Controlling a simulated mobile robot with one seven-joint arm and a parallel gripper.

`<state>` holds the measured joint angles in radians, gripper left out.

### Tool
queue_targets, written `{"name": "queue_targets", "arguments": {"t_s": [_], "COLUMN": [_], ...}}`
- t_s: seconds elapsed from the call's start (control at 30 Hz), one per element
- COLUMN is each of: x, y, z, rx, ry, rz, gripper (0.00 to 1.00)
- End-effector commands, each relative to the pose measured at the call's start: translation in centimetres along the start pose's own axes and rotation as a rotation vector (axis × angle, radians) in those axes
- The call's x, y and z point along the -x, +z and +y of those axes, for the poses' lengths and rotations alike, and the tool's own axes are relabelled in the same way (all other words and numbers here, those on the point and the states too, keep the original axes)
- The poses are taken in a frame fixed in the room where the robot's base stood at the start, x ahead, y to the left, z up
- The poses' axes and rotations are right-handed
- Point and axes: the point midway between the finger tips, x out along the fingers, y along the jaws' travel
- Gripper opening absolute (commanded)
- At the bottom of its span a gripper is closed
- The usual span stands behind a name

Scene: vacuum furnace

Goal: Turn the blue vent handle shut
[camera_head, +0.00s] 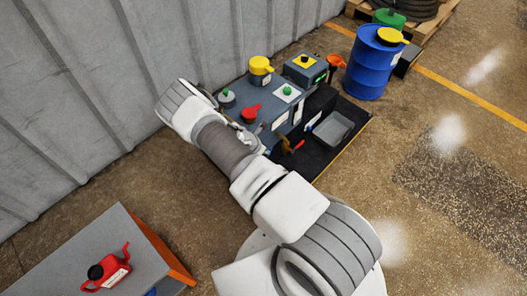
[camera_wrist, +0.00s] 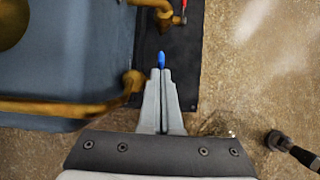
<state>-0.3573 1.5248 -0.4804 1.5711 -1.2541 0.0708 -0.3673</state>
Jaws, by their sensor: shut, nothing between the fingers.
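The blue vent handle (camera_wrist: 161,59) shows in the wrist view as a small blue tip just beyond my fingertips, over a black surface. My gripper (camera_wrist: 161,72) is shut and empty, its fingers pressed together and pointing at the handle. The tips look close to the blue part or touching it; I cannot tell which. Most of the handle may be hidden by the fingers. I cannot make out the blue handle in the head view, where my arm covers that side of the furnace unit (camera_head: 262,95).
Brass pipe (camera_wrist: 60,106) runs left of my fingers, ending at a brass fitting. A brass valve with a red handle (camera_wrist: 177,19) lies ahead. A grey tray (camera_head: 333,130) and a blue drum (camera_head: 373,65) stand right. A red can (camera_head: 107,270) sits on a table at lower left.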

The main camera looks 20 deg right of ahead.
Motion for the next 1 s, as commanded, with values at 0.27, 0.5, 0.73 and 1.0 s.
{"name": "queue_targets", "arguments": {"t_s": [0.27, 0.5, 0.73, 1.0], "x": [-0.5, -0.9, -1.4, -2.0], "y": [1.0, 1.2, 1.8, 2.3], "z": [0.0, 0.0, 0.0, 0.0], "rx": [-0.012, -0.001, -0.001, -0.003], "ry": [0.001, 0.0, 0.0, 0.0], "rz": [0.113, 0.17, 0.168, 0.168], "gripper": [0.0, 0.0, 0.0, 0.0]}}
